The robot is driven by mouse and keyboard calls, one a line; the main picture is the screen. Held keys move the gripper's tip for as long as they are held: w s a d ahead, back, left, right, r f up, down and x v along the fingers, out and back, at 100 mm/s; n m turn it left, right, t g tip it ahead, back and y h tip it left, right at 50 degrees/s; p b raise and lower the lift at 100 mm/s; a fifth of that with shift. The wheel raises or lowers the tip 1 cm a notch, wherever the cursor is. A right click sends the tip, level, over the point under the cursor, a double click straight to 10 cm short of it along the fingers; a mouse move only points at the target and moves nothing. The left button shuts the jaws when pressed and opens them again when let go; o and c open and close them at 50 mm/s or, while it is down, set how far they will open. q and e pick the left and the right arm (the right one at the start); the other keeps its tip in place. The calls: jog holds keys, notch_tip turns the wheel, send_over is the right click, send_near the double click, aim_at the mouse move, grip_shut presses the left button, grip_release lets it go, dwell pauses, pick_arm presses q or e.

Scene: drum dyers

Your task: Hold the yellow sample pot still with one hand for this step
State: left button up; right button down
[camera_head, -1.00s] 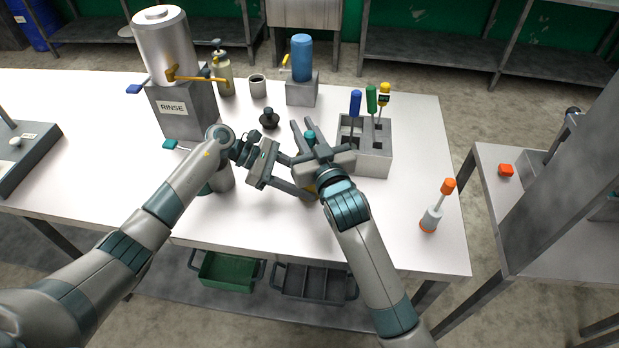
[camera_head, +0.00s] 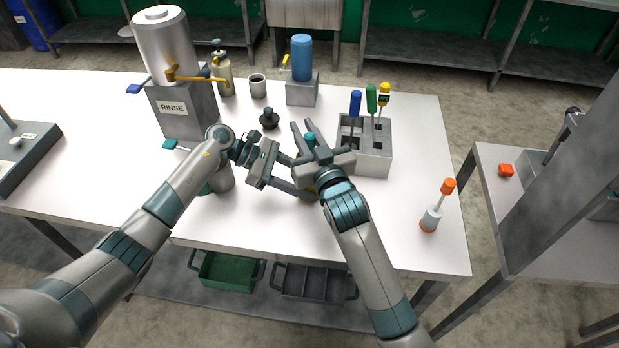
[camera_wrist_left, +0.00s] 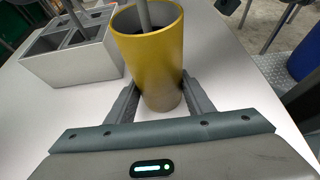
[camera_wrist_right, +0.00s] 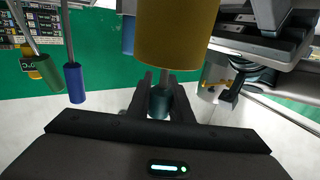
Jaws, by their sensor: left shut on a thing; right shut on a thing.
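The yellow sample pot (camera_wrist_left: 148,62) stands upright on the white table between the fingers of my left gripper (camera_wrist_left: 158,92), which is shut on it. A grey shaft goes down into its open top. The pot also shows in the right wrist view (camera_wrist_right: 180,38). In the head view my grippers hide most of it. My right gripper (camera_head: 306,140) is shut on the teal handle (camera_head: 310,136) of a tool above the pot. The handle also shows in the right wrist view (camera_wrist_right: 160,102). The tool's lower end is hidden inside the pot.
A grey rack (camera_head: 375,165) with blue, green and yellow handled tools stands close on the right. A RINSE dispenser (camera_head: 180,115), a dark knobbed object (camera_head: 269,119) and a cup (camera_head: 258,88) stand behind. An orange-handled tool (camera_head: 432,218) stands front right. The front table area is clear.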

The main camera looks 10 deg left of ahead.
jog(key=shift+r, duration=1.45)
jog(key=shift+f, duration=0.2)
jog(key=shift+f, duration=2.1)
jog(key=shift+r, duration=0.15)
notch_tip(320, 180, up, 14)
pick_arm(q)
jog(key=o, duration=1)
jog(key=shift+c, duration=0.2)
jog(key=shift+a, duration=0.15)
